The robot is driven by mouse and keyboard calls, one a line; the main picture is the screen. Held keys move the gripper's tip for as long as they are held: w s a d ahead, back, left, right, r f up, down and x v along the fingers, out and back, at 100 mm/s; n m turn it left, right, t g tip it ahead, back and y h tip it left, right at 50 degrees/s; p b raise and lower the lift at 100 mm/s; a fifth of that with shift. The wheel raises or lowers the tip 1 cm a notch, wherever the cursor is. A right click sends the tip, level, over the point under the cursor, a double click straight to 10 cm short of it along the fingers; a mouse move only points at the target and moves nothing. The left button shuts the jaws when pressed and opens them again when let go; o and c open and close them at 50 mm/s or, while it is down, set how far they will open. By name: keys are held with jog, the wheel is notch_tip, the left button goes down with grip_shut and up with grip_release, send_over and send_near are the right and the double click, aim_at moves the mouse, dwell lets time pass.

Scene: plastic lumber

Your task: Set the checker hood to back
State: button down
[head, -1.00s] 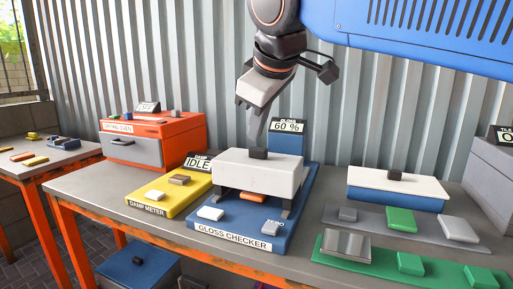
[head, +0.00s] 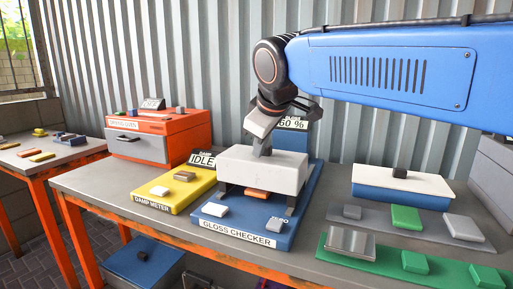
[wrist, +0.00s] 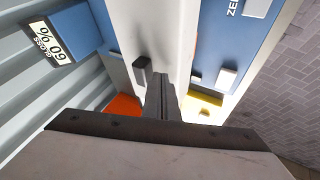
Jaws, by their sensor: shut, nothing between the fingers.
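The gloss checker (head: 240,227) is a blue base on the bench. Its hood is a white block (head: 258,170) on dark legs, which stands over the middle of the base. An orange piece (head: 257,193) shows under it. The hood's small dark knob (wrist: 140,70) stands on its top in the wrist view. My gripper (wrist: 162,98) is shut and empty, with its fingertips over the hood close beside the knob. In the head view my gripper (head: 262,148) is at the hood's top, and I cannot tell whether it touches. The checker's display (wrist: 48,45) reads 60 %.
A yellow damp meter (head: 170,195) and an orange oven (head: 160,137) stand to the left. A blue box with a white lid (head: 402,184) and trays with green and grey blocks (head: 410,262) are to the right. White pads (head: 215,210) sit on the checker's front.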

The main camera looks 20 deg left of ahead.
jog(key=shift+w, duration=0.35)
jog(key=w+d, duration=0.1)
jog(key=w, duration=1.8)
jog(key=shift+w+d, duration=0.25)
jog(key=shift+d, duration=0.05)
jog(key=shift+r, duration=0.1)
